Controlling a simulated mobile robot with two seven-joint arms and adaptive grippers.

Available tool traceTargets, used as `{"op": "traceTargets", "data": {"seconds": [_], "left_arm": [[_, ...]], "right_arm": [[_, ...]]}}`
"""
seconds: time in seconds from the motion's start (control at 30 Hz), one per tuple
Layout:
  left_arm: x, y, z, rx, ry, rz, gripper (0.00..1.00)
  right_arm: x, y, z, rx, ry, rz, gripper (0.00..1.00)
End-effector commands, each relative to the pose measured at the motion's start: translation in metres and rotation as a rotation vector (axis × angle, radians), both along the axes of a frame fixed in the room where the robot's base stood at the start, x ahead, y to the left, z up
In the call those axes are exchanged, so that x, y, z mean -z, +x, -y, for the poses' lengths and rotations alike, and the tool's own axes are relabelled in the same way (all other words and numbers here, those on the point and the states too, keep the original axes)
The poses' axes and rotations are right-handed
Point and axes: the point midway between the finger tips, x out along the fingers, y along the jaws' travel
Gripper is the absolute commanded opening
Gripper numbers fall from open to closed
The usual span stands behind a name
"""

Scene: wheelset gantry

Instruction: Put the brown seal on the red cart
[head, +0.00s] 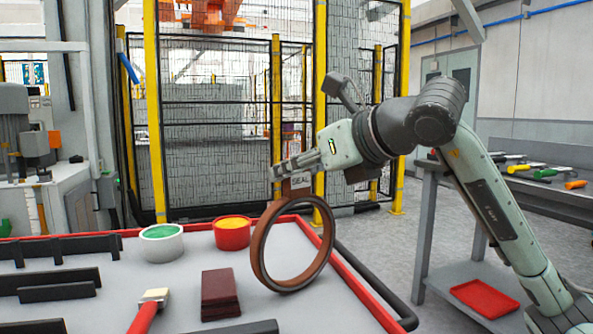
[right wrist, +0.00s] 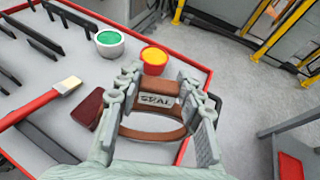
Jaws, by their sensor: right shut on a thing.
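The brown seal is a large ring (head: 257,254) with a tab on top marked "SEAL". My right gripper (head: 280,171) is shut on the tab and holds the ring upright at the right side of the red cart (head: 352,277). In the right wrist view the tab of the seal (right wrist: 155,101) sits between the two fingers (right wrist: 160,95). The ring's lower edge overlaps the cart top in the head view; I cannot tell whether it touches. The cart has a grey top and a red rim. My left gripper is not in view.
On the cart stand a green-filled pot (head: 161,245), a yellow-filled pot (head: 232,233), a dark red block (head: 220,294), a brush (head: 148,307) and several black dividers (head: 60,284). A workbench with tools (head: 545,175) stands right. A mesh fence (head: 220,120) is behind.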

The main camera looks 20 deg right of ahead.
Motion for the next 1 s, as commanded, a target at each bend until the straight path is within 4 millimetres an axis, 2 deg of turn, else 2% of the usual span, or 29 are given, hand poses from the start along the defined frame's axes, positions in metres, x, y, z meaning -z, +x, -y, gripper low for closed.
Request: {"op": "traceTargets", "data": {"seconds": [0.43,0.47,0.6,1.0], "left_arm": [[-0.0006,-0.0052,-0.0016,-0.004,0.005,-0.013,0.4],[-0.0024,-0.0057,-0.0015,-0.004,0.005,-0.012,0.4],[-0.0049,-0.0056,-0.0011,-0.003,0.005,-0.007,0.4],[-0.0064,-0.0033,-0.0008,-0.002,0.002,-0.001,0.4]], "right_arm": [[0.0019,-0.0001,-0.0002,0.0,0.001,0.004,0.04],[0.0022,-0.0001,-0.0003,-0.001,0.001,0.001,0.39],[0.002,-0.0001,-0.0003,-0.001,0.001,0.001,0.56],[-0.0024,-0.0001,-0.0004,-0.001,0.001,0.001,0.57]]}}
